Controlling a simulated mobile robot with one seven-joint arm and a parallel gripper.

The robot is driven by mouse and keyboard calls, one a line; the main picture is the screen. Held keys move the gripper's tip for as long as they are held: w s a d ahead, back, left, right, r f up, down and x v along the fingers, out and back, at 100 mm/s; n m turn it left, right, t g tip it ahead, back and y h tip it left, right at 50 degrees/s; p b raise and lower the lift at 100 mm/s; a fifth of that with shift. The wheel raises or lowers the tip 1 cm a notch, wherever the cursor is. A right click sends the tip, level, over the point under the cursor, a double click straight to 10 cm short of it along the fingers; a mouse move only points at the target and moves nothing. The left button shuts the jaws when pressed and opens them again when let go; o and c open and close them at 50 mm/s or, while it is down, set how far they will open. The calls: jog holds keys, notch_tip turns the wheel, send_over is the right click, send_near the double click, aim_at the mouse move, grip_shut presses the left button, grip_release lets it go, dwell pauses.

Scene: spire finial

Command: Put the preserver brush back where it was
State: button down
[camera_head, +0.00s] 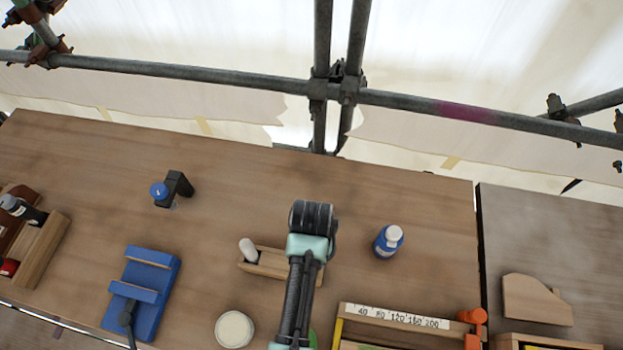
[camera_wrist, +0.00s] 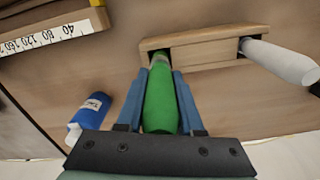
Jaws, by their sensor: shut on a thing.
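The preserver brush has a green handle (camera_wrist: 160,100) and shows in the wrist view. My gripper (camera_wrist: 162,80) is shut on it, with one blue finger on each side of the handle. The brush's far, narrower end is at the dark opening at the left end of the wooden holder (camera_wrist: 205,50); I cannot tell how deep it sits. A white-handled tool (camera_wrist: 280,62) stands at the holder's other opening. In the head view the holder (camera_head: 272,262) and the white handle (camera_head: 248,249) show left of my arm, which hides my gripper and the brush.
A blue bottle with a white cap (camera_head: 388,240) stands right of the holder. A scaled wooden box (camera_head: 395,316) is at front right, a round white lid (camera_head: 234,329) at front. A blue stand (camera_head: 143,290) and a black clamp-like piece (camera_head: 175,188) are left.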

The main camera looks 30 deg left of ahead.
jog(key=shift+f, duration=2.15)
jog(key=shift+f, duration=0.15)
jog(key=c, duration=0.5)
grip_release()
jog(key=shift+c, duration=0.2)
notch_tip(320, 180, up, 12)
jog(key=shift+r, duration=0.2)
